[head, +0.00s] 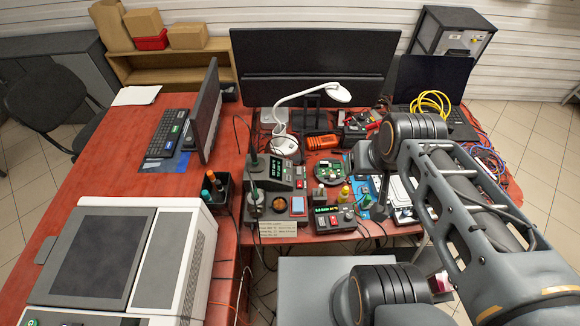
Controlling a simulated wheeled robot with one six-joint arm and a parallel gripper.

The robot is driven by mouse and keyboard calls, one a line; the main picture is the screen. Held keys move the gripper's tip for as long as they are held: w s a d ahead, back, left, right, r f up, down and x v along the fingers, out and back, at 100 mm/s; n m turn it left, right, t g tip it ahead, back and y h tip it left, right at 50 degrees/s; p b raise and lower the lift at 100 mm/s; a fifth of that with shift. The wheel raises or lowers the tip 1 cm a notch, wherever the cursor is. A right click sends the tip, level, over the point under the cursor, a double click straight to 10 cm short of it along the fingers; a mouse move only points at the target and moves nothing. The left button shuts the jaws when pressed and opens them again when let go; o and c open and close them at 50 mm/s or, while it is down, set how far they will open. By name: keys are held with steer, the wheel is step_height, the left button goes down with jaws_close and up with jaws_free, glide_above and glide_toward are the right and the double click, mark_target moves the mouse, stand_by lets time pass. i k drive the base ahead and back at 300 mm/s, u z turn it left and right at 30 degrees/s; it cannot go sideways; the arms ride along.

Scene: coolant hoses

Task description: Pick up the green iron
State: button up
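Two dark green iron handles stand at the soldering station left of the middle of the red bench in the head view. One green iron (254,159) stands upright at the back, left of a unit with a green display. The other green handle (255,194) is nearer the front, beside the same unit. I cannot tell from here which is the task's iron. My arm reaches in from the lower right, and its end, with my gripper (366,160), is over the bench to the right of the station. The fingers are too small and partly hidden to read.
A second display unit (335,219), a green circuit board (329,171) and a yellow bottle (345,192) lie between the station and my arm. A white lamp (284,143) stands behind. A monitor (206,110) and a pen cup (217,190) are on the left. Cables hang over the front edge.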

mark_target(256, 196)
steer(key=u, duration=1.2)
steer(key=k, duration=0.5)
steer(key=i, duration=0.5)
